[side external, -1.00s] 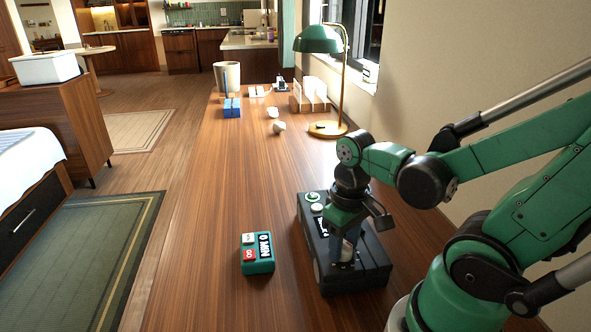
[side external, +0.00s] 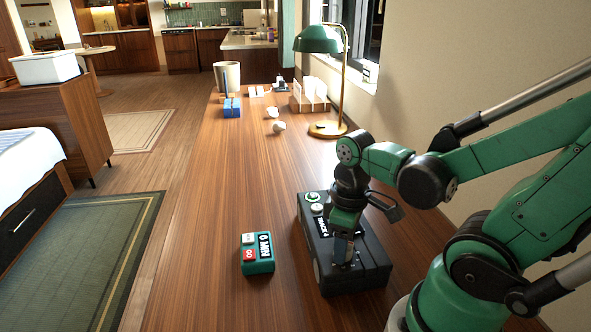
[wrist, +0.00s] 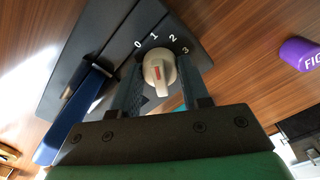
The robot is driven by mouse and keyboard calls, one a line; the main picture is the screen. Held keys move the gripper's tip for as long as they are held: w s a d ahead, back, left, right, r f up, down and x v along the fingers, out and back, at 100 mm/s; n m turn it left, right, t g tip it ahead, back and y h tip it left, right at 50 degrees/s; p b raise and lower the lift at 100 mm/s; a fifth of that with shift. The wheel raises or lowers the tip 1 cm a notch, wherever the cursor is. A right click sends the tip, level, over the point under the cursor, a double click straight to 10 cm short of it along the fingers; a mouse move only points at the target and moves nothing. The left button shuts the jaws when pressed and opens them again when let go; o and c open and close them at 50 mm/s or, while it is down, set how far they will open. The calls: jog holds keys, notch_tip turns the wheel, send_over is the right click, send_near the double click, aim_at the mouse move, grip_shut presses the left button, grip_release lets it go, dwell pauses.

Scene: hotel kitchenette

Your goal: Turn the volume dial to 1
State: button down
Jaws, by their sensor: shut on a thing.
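The volume dial (wrist: 160,72) is a pale round knob with a raised ridge, on a dark device (wrist: 95,50) marked 0, 1, 2 and 3 in the wrist view. The ridge's end lies toward my gripper; I cannot tell which number the dial is set to. My gripper (wrist: 161,82) is shut on the dial, one finger on each side. In the side external view, the device (side external: 372,282) is a black box on the desk, with a "TRACK 4" display (side external: 322,226). My gripper (side external: 345,260) points down at its near end and hides the dial there.
A teal timer (side external: 258,266) with red and white buttons stands left of the device. A green lamp (side external: 320,40) and a rack (side external: 310,98) stand farther back. A purple object (wrist: 298,53) shows in the wrist view. The desk's middle is clear.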

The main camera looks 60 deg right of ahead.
jog(key=shift+c, duration=2.1)
grip_release()
jog(key=shift+r, duration=2.8)
jog(key=shift+w, duration=0.1)
jog(key=w+a+r+m+t, duration=0.2)
jog(key=w+a+t, duration=0.2)
jog(key=w+t, duration=0.3)
jog(key=shift+w+a, duration=0.2)
jog(key=shift+w, duration=0.35)
